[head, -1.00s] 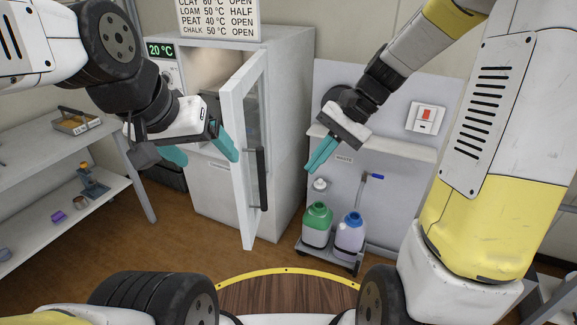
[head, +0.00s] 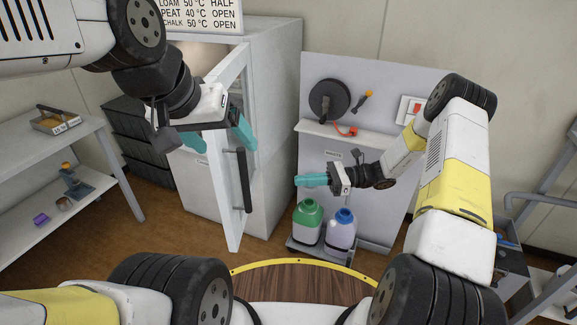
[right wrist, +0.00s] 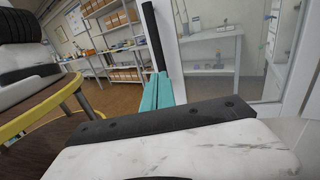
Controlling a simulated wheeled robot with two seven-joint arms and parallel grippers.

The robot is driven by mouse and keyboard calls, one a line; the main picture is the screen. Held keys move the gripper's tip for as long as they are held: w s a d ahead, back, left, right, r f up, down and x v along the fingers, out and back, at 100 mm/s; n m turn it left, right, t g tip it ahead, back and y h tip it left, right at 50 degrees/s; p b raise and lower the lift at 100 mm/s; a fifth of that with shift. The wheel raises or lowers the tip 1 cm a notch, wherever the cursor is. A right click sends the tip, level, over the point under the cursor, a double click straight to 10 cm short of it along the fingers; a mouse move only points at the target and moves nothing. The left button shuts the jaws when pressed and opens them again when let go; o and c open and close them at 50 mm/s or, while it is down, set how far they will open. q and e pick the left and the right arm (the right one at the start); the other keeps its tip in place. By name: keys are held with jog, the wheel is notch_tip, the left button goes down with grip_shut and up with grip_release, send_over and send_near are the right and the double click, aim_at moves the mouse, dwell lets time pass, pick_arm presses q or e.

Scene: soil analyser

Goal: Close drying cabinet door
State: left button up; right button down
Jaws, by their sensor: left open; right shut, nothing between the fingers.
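The drying cabinet (head: 275,120) stands left of centre in the head view. Its white-framed door (head: 231,218) is ajar, swung out towards me, with a dark vertical handle (head: 244,180) on its face. In the right wrist view the door's glass pane (right wrist: 235,60) and dark handle (right wrist: 152,35) show close up. My left gripper (head: 217,136) is open at the door's upper part, with one finger overlapping the door in view; contact cannot be told. My right gripper (head: 312,180) is shut and empty, right of the handle and apart from it, its fingers pointing left.
A green-capped container (head: 307,220) and a blue-capped one (head: 341,228) stand on a low cart below my right gripper. Behind is a grey panel (head: 390,215) with a hose reel (head: 329,100). A shelf unit (head: 50,155) is at left. Floor shows before the cabinet.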

jog(key=s+a, duration=0.2)
jog(key=a, duration=1.1)
jog(key=shift+s, duration=0.1)
